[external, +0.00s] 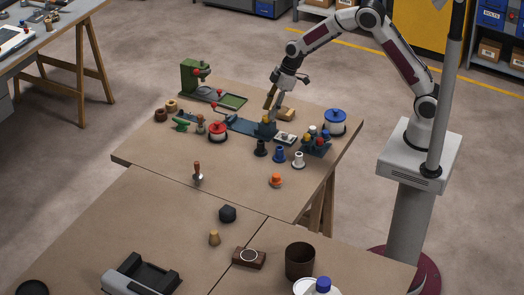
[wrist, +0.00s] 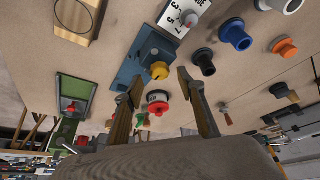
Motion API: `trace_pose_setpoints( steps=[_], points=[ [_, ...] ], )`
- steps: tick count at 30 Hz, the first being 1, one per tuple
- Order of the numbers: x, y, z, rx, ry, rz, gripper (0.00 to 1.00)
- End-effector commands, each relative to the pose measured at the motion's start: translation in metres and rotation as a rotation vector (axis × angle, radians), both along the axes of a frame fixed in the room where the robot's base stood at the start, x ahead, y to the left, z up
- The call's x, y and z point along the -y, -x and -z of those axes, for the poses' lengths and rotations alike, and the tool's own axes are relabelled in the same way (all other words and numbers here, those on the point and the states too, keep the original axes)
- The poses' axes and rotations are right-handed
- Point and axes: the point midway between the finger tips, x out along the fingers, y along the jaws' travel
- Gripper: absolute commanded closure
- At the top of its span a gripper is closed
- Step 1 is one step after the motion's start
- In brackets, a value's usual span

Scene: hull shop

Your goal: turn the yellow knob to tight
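The yellow knob (external: 266,119) sits on a blue fixture (external: 243,125) near the middle of the far table. In the wrist view the yellow knob (wrist: 159,71) shows on the blue fixture (wrist: 142,62), in line with the gap between my fingers. My gripper (external: 272,102) points down just above and behind the knob. In the wrist view my gripper (wrist: 160,77) has its two fingers wide apart with nothing held between them. I cannot tell whether a finger touches the knob. No tight mark is readable.
A white numbered plate (wrist: 181,20) lies beside the fixture. A red-lidded pot (external: 217,132), black, blue and white pegs, a blue block with coloured tops (external: 316,145) and a blue-lidded pot (external: 335,122) stand close around. The table's front left is mostly clear.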

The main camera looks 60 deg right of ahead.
Motion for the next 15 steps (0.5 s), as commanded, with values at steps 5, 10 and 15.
trace_pose_setpoints(
  steps=[5, 10, 15],
  points=[
    [-0.005, -0.005, 0.015, 0.000, -0.001, 0.001, 0.61],
    [-0.007, -0.007, 0.023, 0.000, 0.000, 0.001, 0.61],
    [-0.008, -0.008, 0.025, 0.001, 0.000, 0.000, 0.61]
  ],
)
